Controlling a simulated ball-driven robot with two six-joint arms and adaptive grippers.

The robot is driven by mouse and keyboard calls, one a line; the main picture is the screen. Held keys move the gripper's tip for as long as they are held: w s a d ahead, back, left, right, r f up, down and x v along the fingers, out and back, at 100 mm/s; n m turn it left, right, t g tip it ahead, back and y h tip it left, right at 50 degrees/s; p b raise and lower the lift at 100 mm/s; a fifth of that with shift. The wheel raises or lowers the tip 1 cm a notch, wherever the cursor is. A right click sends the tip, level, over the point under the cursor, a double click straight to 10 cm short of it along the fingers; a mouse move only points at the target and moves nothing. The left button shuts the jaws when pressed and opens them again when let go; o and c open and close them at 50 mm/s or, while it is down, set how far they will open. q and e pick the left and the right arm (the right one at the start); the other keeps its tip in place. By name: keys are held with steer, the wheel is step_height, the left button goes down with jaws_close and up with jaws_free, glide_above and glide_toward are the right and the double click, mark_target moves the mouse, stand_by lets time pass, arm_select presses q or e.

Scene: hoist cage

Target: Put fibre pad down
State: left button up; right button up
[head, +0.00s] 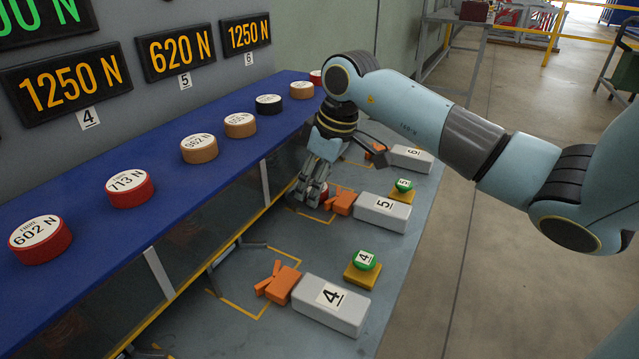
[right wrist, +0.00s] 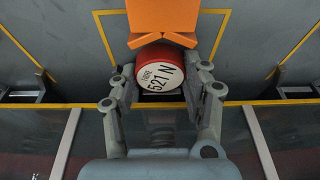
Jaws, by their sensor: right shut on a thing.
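My right gripper (head: 312,192) reaches down past the shelf to the station marked 5. In the right wrist view its two fingers (right wrist: 158,92) are closed around the sides of a red fibre pad (right wrist: 160,72) with a white top reading 521 N. In the head view the pad is mostly hidden behind the fingers. An orange V-shaped block (right wrist: 163,22) sits right beside the pad; I cannot tell whether they touch. This block also shows in the head view (head: 341,203), in front of the grey box marked 5 (head: 383,212). My left gripper is out of view.
A blue shelf (head: 165,185) with several red, tan and black pads runs along the wall above the stations. Station 4 has an orange block (head: 282,288), a grey box (head: 331,305) and a green button (head: 364,260). Yellow outlines mark the grey surface.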

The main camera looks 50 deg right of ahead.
steer(key=shift+a+r, duration=0.15)
steer(key=shift+a, duration=0.05)
steer(key=o, duration=1.2)
steer(key=shift+c, duration=0.2)
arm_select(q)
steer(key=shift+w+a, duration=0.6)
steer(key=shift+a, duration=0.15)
arm_select(e)
steer(key=shift+d, duration=0.1)
steer(key=shift+r, duration=0.2)
steer(key=p+v, duration=0.1)
steer(key=v, duration=0.4)
steer(key=shift+s+r+p, duration=0.1)
steer(key=shift+r+p, duration=0.1)
steer(key=shift+p, duration=0.15)
arm_select(q)
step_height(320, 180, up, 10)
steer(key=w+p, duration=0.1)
steer(key=p, duration=0.6)
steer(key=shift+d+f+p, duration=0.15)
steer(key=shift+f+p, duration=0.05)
steer(key=shift+p, duration=0.2)
arm_select(e)
steer(key=v, duration=0.6)
